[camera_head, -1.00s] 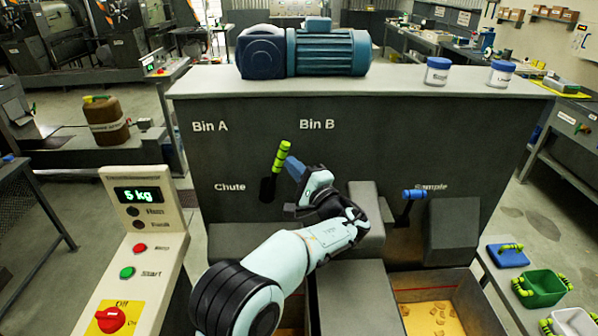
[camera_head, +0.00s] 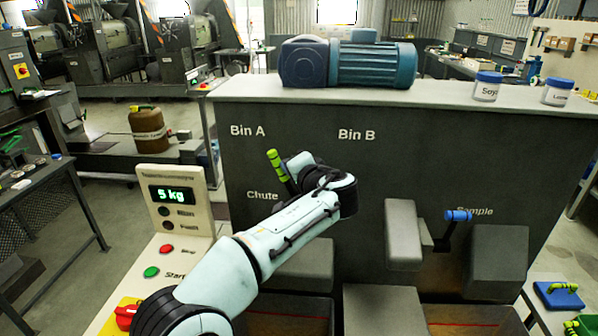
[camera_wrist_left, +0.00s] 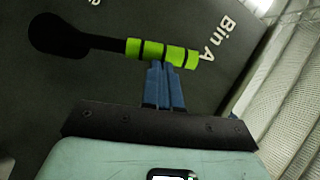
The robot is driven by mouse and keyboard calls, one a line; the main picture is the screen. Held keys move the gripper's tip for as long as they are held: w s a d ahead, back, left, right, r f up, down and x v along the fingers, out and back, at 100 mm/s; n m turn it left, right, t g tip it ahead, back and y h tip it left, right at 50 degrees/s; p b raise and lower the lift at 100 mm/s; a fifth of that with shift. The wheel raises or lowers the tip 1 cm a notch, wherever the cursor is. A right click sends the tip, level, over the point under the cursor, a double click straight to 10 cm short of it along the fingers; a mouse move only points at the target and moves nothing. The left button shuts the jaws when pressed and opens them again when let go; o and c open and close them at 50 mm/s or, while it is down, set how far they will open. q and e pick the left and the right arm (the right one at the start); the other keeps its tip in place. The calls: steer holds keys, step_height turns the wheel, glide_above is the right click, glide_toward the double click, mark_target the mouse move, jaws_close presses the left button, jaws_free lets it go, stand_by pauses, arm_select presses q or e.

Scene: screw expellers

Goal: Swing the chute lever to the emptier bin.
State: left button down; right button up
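The chute lever's lime-green banded handle (camera_head: 277,165) leans up and to the left, toward the Bin A label (camera_head: 247,131). In the left wrist view the handle (camera_wrist_left: 162,53) sits on a black arm running to a dark pivot. My left gripper's blue fingers (camera_wrist_left: 163,70) are together, with their tips at the near edge of the handle, not visibly around it. I cannot tell if they press on it. In the head view my left wrist hides the fingers and the pivot. The left bin (camera_head: 285,325) and right bin (camera_head: 470,329) show only partly below, so their fill is unclear.
A blue-handled sample lever (camera_head: 457,216) is at the right of the dark panel. A grey block (camera_head: 403,232) sticks out between the levers. A control post (camera_head: 175,212) reading 5 kg stands at the left. A blue motor (camera_head: 348,62) sits on top.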

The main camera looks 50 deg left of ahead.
arm_select(q)
steer(key=shift+s+a, duration=0.15)
steer(key=shift+s, duration=0.05)
arm_select(e)
steer(key=shift+w+f, duration=0.1)
steer(key=shift+f, duration=0.05)
stand_by(0.5)
